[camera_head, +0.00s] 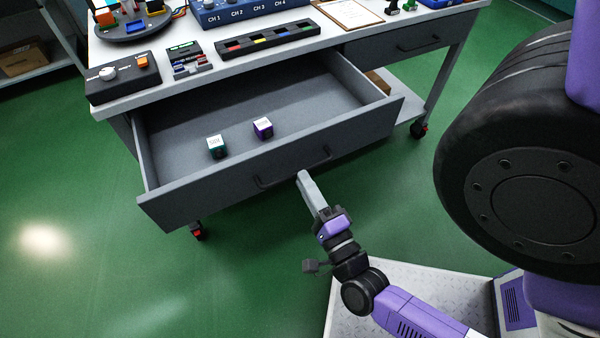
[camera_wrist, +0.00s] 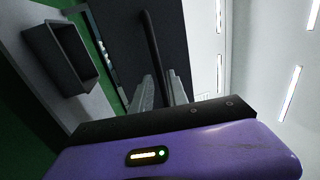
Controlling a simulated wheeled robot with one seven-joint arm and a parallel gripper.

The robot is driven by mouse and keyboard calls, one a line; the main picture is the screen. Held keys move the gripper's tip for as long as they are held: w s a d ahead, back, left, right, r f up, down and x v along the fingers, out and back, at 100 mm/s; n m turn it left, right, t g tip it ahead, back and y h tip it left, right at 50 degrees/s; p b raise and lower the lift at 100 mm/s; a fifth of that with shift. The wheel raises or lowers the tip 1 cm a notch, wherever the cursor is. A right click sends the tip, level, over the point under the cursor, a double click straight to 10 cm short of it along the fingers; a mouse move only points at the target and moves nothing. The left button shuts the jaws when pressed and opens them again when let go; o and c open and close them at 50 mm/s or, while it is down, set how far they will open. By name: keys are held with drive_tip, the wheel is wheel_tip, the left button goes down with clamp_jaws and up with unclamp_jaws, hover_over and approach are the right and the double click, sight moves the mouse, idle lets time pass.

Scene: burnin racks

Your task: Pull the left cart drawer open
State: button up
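The left cart drawer (camera_head: 215,193) is pulled well out of the cart, with its inside showing. Its dark bar handle (camera_head: 268,184) is on the front panel. My gripper (camera_head: 303,174) is at the handle, in front of the panel. In the wrist view, the two grey fingers of my gripper (camera_wrist: 160,92) stand apart, and the dark handle (camera_wrist: 151,45) runs between them. A gap seems to show beside the bar; contact is hard to tell.
The white cart top (camera_head: 215,57) holds a control box (camera_head: 122,78), a black strip with coloured parts (camera_head: 266,41) and a clipboard (camera_head: 346,13). The right drawer (camera_head: 405,42) is shut. Green floor (camera_head: 90,240) is clear at left and in front.

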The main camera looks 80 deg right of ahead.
drive_tip(key=shift+v, duration=2.2)
drive_tip(key=w+a+r+n+t+y, duration=0.2)
drive_tip(key=w+a+n+t+y, duration=0.3)
drive_tip(key=n, duration=0.9)
drive_tip(key=s+a+r+n+g+y, duration=0.2)
drive_tip(key=s+a+r+n+y, duration=0.1)
drive_tip(key=a+n+y, duration=0.3)
drive_tip(key=s+a+r+n+g+y, duration=0.1)
drive_tip(key=s+a+r+n+y, duration=0.1)
drive_tip(key=a+n+y, duration=0.45)
wheel_tip(320, 180, up, 13)
drive_tip(key=d+n+h+p, duration=0.1)
drive_tip(key=d+h+p, duration=0.1)
drive_tip(key=p, duration=1.1)
drive_tip(key=shift+f, duration=0.25)
